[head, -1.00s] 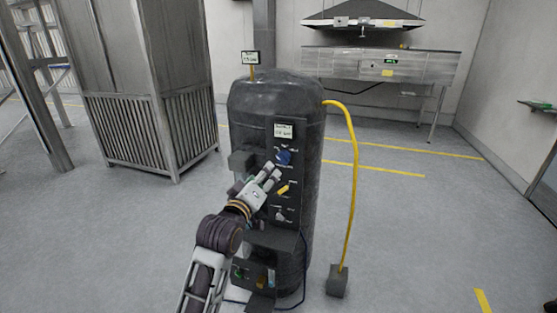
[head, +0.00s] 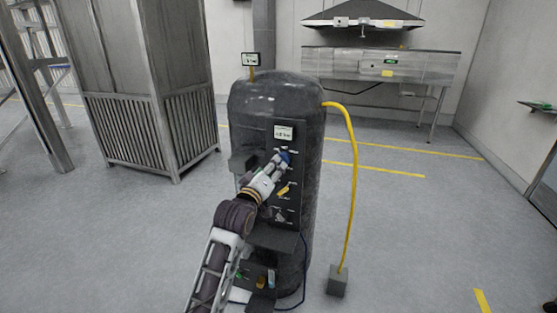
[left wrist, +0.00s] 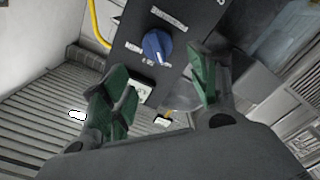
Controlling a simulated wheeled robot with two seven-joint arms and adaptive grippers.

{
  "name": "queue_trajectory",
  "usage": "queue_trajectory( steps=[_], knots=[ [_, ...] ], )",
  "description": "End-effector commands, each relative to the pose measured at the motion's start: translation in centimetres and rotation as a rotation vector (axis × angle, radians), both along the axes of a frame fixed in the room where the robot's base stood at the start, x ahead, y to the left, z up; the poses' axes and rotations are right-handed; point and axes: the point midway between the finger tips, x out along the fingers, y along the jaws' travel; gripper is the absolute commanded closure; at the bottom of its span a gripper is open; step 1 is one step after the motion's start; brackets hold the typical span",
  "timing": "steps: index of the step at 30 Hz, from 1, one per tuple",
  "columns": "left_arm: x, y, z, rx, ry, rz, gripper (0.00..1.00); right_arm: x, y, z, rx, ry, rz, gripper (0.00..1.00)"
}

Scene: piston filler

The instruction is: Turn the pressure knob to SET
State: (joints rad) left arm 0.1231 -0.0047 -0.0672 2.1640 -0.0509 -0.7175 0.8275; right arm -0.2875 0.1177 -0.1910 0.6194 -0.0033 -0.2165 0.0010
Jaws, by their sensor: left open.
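The piston filler is a dark rounded machine (head: 275,95) with a black control panel on its front. A blue knob (head: 286,156) sits on the upper panel, below a small display (head: 284,132). The blue knob also shows in the left wrist view (left wrist: 157,46), with white labels around it too blurred to read. My left gripper (head: 277,160) is at the panel, close to the blue knob and partly covering it. In the left wrist view its green fingertips (left wrist: 160,88) are spread apart, with the knob beyond the gap. Contact is not visible. My right gripper is not in view.
A yellow knob (head: 283,190) and a grey knob (head: 281,214) are lower on the panel. A yellow hose (head: 354,170) runs from the machine to a grey floor box (head: 338,282). A slatted metal cabinet (head: 150,130) stands at left. Floor at right is clear.

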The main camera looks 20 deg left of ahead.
Motion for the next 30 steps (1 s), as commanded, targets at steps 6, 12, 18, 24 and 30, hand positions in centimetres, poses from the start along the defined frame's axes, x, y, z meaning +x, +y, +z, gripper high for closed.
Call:
queue_trajectory(
  steps=[6, 12, 18, 24, 30],
  knots=[
    [2.1, -0.1, 0.1, 0.002, -0.001, 0.0, 0.4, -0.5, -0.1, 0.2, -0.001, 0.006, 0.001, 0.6],
    [4.0, -0.2, 0.1, 0.001, -0.001, -0.001, 0.4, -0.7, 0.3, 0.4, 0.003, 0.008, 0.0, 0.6],
    [5.8, -0.2, 0.1, 0.001, 0.0, 0.0, 0.4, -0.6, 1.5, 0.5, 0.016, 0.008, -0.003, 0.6],
    [7.2, -0.3, 0.1, 0.001, -0.001, -0.001, 0.4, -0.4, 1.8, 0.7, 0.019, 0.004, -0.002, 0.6],
    [7.9, -0.3, 0.0, 0.001, 0.0, 0.0, 0.4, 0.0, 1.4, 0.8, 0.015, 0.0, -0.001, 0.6]
  ],
)
